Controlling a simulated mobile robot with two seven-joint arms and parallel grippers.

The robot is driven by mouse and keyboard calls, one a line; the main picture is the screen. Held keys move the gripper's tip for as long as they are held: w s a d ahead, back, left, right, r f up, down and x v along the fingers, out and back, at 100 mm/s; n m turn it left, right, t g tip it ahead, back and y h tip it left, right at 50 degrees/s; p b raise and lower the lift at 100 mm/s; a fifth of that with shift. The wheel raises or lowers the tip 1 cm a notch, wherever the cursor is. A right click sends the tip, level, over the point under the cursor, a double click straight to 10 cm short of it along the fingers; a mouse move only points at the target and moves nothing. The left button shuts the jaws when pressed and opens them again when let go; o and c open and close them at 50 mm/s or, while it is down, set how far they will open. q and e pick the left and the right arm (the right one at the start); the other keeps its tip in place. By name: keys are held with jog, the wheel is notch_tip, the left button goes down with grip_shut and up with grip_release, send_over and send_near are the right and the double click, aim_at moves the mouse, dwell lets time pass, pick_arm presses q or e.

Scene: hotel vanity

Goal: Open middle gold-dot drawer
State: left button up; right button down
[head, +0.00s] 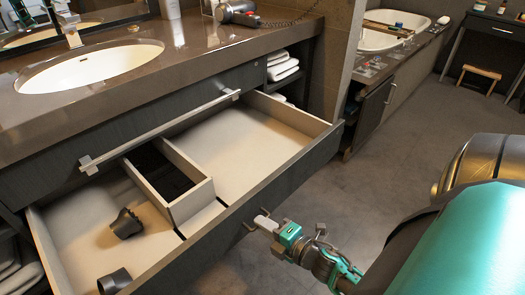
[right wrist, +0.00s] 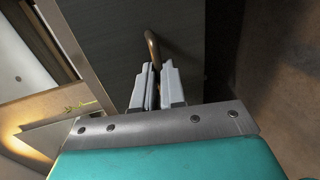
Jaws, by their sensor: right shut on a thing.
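The wide drawer (head: 297,180) is pulled well out below the vanity top in the head view. Its front is dark and its inside is pale. My right gripper (head: 266,224) is at the outside of the drawer front, shut on the handle. In the right wrist view a curved bronze handle (right wrist: 153,48) runs between the closed fingers of my right gripper (right wrist: 152,86). Most of the handle is hidden by the fingers. I cannot make out a gold dot. My left gripper is not in view.
A divider box (head: 190,207) and two dark hollow items, one upper (head: 126,223) and one lower (head: 115,281), are in the drawer. A long bar handle (head: 160,130) crosses the vanity front above. Folded towels (head: 282,68) sit on a shelf. The floor (head: 380,180) to the right is clear.

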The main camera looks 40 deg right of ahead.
jog(key=c, duration=1.2)
grip_release()
jog(key=p+v, duration=0.2)
jog(key=v, duration=1.1)
jog(key=shift+w+d, duration=0.1)
